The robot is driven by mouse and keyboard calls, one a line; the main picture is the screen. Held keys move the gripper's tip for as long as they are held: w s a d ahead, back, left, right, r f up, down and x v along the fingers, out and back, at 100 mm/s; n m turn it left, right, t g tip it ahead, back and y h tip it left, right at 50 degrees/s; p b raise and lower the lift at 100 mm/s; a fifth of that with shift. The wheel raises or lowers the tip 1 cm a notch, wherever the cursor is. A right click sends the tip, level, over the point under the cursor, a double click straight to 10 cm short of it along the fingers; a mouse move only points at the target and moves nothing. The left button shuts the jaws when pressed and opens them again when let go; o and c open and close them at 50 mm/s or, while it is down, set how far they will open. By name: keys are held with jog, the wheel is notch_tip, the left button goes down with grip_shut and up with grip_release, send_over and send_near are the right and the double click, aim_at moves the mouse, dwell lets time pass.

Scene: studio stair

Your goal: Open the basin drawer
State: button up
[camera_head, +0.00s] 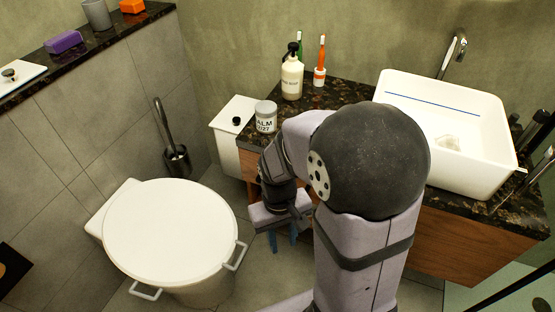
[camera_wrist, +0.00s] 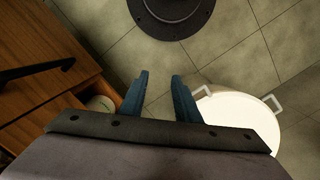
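The wooden basin cabinet (camera_head: 465,248) stands under the dark stone counter, and my arm hides much of its front in the head view. In the wrist view, its wooden front (camera_wrist: 50,25) fills the left side, with a dark bar handle (camera_wrist: 38,70) across it. I cannot tell whether the drawer is fully shut. My gripper (camera_head: 285,240) points down in front of the cabinet's left end, between it and the toilet. In the wrist view, my gripper's two blue fingers (camera_wrist: 158,92) are apart with only floor between them. The handle is left of them, not touched.
The toilet (camera_head: 168,235) with its white lid is left of my gripper. A white bin (camera_head: 228,125) stands by the cabinet. The counter bears a white basin (camera_head: 450,125), a soap bottle (camera_head: 292,78) and a labelled jar (camera_head: 266,116). Tiled floor (camera_wrist: 235,60) is clear below my fingers.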

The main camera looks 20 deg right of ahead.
jog(key=w+d+r+n+t+h+p, duration=0.1)
jog(key=w+d+r+n+t+p, duration=0.1)
jog(key=w+r+n+p, duration=0.3)
jog(key=w+d+r+n, duration=0.1)
jog(key=w+r+n, duration=0.3)
jog(key=w+r, duration=0.2)
jog(key=shift+w+d+t, duration=0.25)
jog(key=shift+w+t, duration=0.15)
jog(key=shift+w, duration=0.75)
jog(key=shift+f, duration=0.15)
jog(key=shift+w+d+f+b, duration=0.15)
jog(key=shift+f+b, duration=0.05)
jog(key=shift+f, duration=0.95)
jog(key=shift+w+d+f+b, duration=0.2)
jog(key=shift+f, duration=1)
jog(key=shift+w+d+f+b, duration=0.15)
jog(key=shift+f+b, duration=0.05)
jog(key=shift+f, duration=0.95)
grip_shut()
